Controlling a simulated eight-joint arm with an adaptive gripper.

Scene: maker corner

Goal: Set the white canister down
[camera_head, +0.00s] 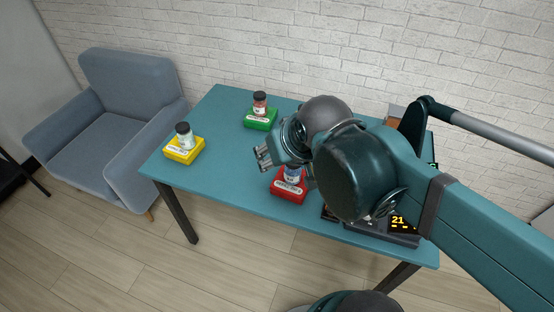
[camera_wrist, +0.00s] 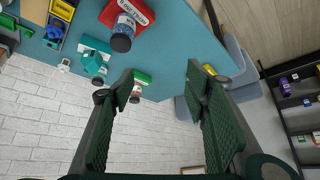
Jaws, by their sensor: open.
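The white canister (camera_head: 187,141), a pale jar with a black lid, stands upright on the yellow block (camera_head: 184,155) at the table's left. My gripper (camera_head: 263,157) is open and empty above the middle of the table, to the right of the canister and apart from it. In the wrist view nothing is between the fingers of my gripper (camera_wrist: 159,72). The yellow block (camera_wrist: 209,69) shows there beside the right finger, with the canister partly hidden.
A red jar (camera_head: 260,105) stands on a green block (camera_head: 261,118) at the back. A blue-labelled jar (camera_head: 292,174) stands on a red block (camera_head: 289,189) near my gripper. A display (camera_head: 400,223) is at the right. The teal table (camera_head: 219,181) is bare at front left.

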